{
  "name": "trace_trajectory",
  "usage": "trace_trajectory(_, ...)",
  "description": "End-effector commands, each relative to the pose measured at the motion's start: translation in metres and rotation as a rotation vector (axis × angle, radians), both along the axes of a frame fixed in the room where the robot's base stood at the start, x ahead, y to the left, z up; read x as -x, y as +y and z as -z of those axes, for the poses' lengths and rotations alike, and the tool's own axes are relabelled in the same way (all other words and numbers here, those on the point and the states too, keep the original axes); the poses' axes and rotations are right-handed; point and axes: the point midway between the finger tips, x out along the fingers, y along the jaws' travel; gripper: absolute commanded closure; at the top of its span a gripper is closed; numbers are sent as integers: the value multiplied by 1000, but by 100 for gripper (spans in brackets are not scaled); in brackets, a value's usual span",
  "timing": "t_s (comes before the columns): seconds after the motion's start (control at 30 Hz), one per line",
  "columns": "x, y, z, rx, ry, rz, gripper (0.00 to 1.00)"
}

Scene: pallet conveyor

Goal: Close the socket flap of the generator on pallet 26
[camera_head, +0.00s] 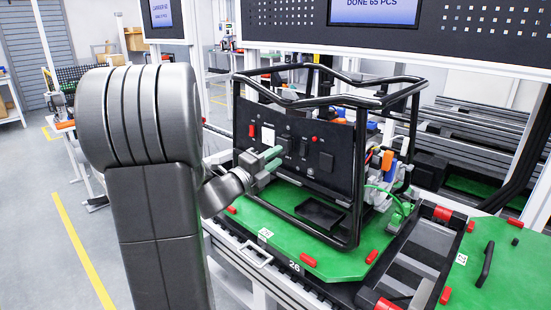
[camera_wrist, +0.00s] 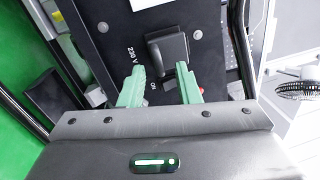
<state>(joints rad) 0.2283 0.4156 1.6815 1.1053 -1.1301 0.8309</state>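The generator, a black tube frame (camera_head: 357,200) around a dark front panel (camera_head: 342,140), stands on the green pallet (camera_head: 275,240) marked 26. My gripper (camera_head: 276,158) is in front of the panel's left half, its green fingers pointing at the panel. In the wrist view the gripper (camera_wrist: 156,76) is open, fingers apart, with nothing seen between them. A dark socket cover (camera_wrist: 170,50) stands out from the panel just beyond the fingertips, nearer the right finger, beside the "230 V" print. Whether the fingers touch it, and how far its flap stands open, I cannot tell.
The panel also has a red switch (camera_head: 252,131), a red button (camera_head: 315,139) and a dark square part (camera_head: 326,161). A black tray (camera_head: 320,212) lies below the panel. Red blocks (camera_head: 308,260) sit on the pallet edge. Another green pallet (camera_head: 500,262) is at the right. The left floor is open.

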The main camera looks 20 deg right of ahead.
Motion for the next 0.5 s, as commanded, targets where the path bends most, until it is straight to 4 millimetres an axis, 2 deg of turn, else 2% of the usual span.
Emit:
trace_trajectory(0.3, 24, 62, 11, 0, 0, -5, 70)
trace_trajectory(0.5, 38, 96, 15, 0, 1, -4, 70)
